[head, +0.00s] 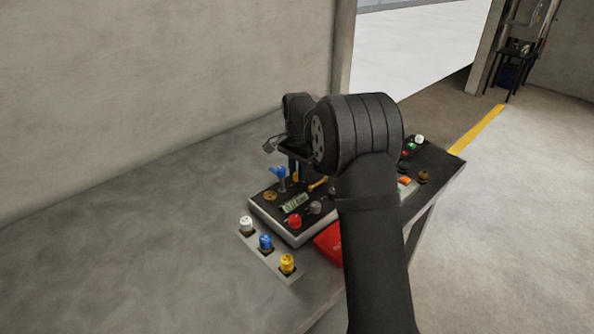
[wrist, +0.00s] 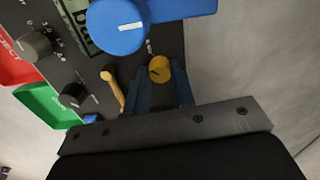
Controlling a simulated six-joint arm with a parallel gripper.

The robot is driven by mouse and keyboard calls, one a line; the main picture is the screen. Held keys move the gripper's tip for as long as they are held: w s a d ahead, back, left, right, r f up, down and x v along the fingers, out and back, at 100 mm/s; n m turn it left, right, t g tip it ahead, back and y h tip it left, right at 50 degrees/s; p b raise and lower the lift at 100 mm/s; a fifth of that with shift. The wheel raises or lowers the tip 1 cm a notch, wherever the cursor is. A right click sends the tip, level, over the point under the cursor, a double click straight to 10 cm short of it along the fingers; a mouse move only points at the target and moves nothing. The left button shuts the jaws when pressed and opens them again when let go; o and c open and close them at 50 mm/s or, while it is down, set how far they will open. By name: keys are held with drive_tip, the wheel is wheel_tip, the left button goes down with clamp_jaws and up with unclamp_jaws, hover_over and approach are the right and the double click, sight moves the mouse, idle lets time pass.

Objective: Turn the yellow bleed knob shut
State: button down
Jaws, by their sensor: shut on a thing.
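The yellow bleed knob (wrist: 159,68) is small and round with a dark pointer line, and sits on the dark panel in the wrist view. My gripper (wrist: 162,82) points down at it, with its blue fingers on either side, shut on the knob. In the head view a little of the knob (head: 296,177) shows below my gripper (head: 297,168), and the wrist hides part of the panel. The knob's exact angle is hard to read.
A large blue lever handle (wrist: 117,25) stands close beside the yellow knob. An orange-handled lever (wrist: 113,92) is on the other side. White, blue and yellow knobs (head: 287,263) line a bracket at the panel's front. Bare grey bench (head: 150,240) lies left.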

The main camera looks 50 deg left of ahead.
drive_tip(key=n, duration=0.6)
drive_tip(key=shift+n, duration=0.3)
drive_tip(key=n, duration=0.5)
drive_tip(key=shift+n, duration=0.4)
drive_tip(key=c, duration=1.2)
unclamp_jaws()
drive_tip(key=shift+c, duration=0.2)
wheel_tip(320, 180, up, 18)
drive_tip(key=shift+f, duration=0.25)
